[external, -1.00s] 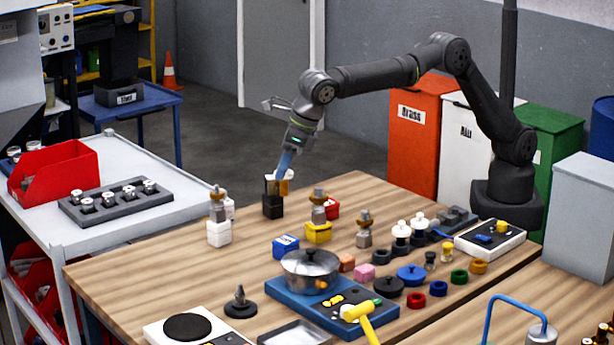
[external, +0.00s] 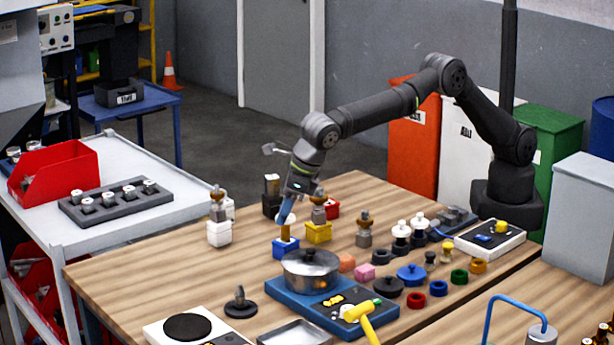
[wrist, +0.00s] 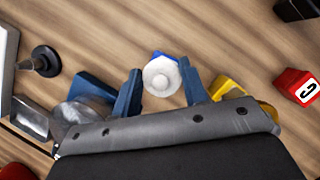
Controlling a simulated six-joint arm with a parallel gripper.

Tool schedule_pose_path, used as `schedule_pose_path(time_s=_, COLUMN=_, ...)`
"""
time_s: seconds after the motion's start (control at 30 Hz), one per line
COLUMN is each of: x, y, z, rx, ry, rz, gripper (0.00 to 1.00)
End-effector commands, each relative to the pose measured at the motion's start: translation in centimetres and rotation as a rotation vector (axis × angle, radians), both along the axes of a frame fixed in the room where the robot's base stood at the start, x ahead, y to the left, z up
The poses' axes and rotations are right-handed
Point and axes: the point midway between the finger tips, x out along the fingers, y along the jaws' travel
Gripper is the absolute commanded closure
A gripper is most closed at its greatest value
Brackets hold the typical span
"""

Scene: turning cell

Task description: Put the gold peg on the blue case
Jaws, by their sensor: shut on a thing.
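The blue case (external: 286,249) stands on the wooden table just behind the steel pot. My gripper (external: 285,213) points down over it and is shut on the gold peg (external: 285,232). The peg is upright, with its lower end at the top of the case; I cannot tell whether they touch. In the wrist view the peg's pale round top (wrist: 161,76) sits between my two blue fingers (wrist: 162,92). A sliver of the blue case (wrist: 159,54) shows beyond it; the rest is hidden.
The yellow case (external: 319,233) with a metal part stands close on the right. The steel pot (external: 310,268) is close in front. The black case (external: 271,206) is behind, the white case (external: 219,235) to the left.

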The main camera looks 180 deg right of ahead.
Motion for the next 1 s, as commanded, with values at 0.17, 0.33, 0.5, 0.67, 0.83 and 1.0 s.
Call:
schedule_pose_path(time_s=0.17, x=0.0, y=0.0, z=-0.3, rx=0.000, ry=0.000, rz=0.000, gripper=0.58)
schedule_pose_path(time_s=0.33, x=0.0, y=0.0, z=-0.3, rx=0.000, ry=0.000, rz=0.000, gripper=0.38)
schedule_pose_path(time_s=0.5, x=0.0, y=0.0, z=-0.3, rx=0.000, ry=0.000, rz=0.000, gripper=0.38)
schedule_pose_path(time_s=0.67, x=0.0, y=0.2, z=0.6, rx=-0.001, ry=-0.001, rz=0.000, gripper=0.38)
schedule_pose_path(time_s=0.83, x=0.0, y=1.3, z=3.4, rx=-0.002, ry=-0.003, rz=0.001, gripper=0.38)
schedule_pose_path(time_s=1.0, x=0.1, y=2.8, z=6.9, rx=-0.002, ry=-0.002, rz=0.002, gripper=0.38)
